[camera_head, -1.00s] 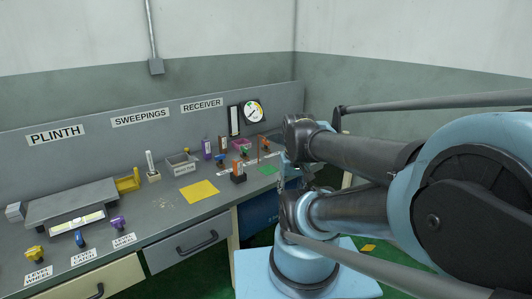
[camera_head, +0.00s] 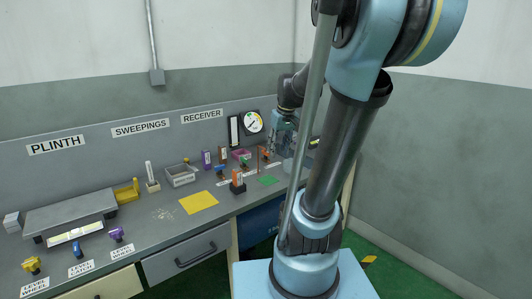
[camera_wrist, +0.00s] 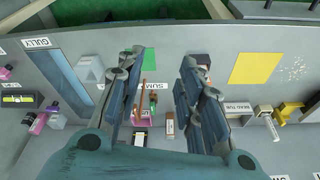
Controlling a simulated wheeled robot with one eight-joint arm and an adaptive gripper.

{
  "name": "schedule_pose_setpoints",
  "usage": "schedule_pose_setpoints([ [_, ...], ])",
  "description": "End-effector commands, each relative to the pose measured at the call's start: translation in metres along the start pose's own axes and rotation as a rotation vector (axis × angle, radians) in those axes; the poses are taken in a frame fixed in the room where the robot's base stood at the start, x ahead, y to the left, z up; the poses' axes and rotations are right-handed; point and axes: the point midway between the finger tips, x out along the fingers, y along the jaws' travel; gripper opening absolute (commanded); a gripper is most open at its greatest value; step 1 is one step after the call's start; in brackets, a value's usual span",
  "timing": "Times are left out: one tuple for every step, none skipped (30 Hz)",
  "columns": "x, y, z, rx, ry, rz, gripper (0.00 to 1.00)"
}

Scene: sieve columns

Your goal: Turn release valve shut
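Several small coloured valve handles stand near the back right of the bench in the head view, among them a blue one (camera_head: 219,169) and a red one (camera_head: 265,152). Their labels are too small to read there, so I cannot tell which is the release valve. My gripper (camera_wrist: 162,85) is open and empty in the wrist view, pointing down over the bench. Small green, orange and red parts by a label reading "SUM" (camera_wrist: 153,88) show between its fingers, partly hidden. In the head view, my gripper is above the right end of the bench.
A round gauge (camera_head: 253,122) is on the back panel. A blue panel marked "GULLY" (camera_wrist: 55,75) is at left in the wrist view.

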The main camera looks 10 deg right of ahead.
Motion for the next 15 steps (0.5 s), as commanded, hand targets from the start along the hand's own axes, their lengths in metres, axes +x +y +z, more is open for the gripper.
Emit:
schedule_pose_setpoints([
  [-0.001,0.005,-0.017,-0.011,0.005,-0.004,0.34],
  [-0.001,0.008,-0.026,-0.019,0.008,-0.007,0.34],
  [0.000,0.012,-0.037,-0.031,0.012,-0.010,0.34],
  [0.000,0.014,-0.047,-0.039,0.015,-0.012,0.34],
  [0.001,0.017,-0.055,-0.047,0.018,-0.015,0.34],
  [0.002,0.021,-0.067,-0.059,0.023,-0.019,0.34],
  [0.002,0.024,-0.077,-0.066,0.026,-0.022,0.34],
  [0.003,0.027,-0.085,-0.076,0.030,-0.024,0.34],
  [0.005,0.031,-0.097,-0.086,0.035,-0.027,0.34],
  [0.007,0.034,-0.106,-0.095,0.038,-0.029,0.34],
  [0.009,0.037,-0.115,-0.104,0.042,-0.031,0.34],
  [0.011,0.042,-0.127,-0.114,0.047,-0.034,0.34],
  [0.013,0.045,-0.136,-0.122,0.051,-0.036,0.34],
  [0.015,0.049,-0.144,-0.130,0.055,-0.038,0.34],
  [0.018,0.053,-0.155,-0.141,0.060,-0.040,0.34],
])
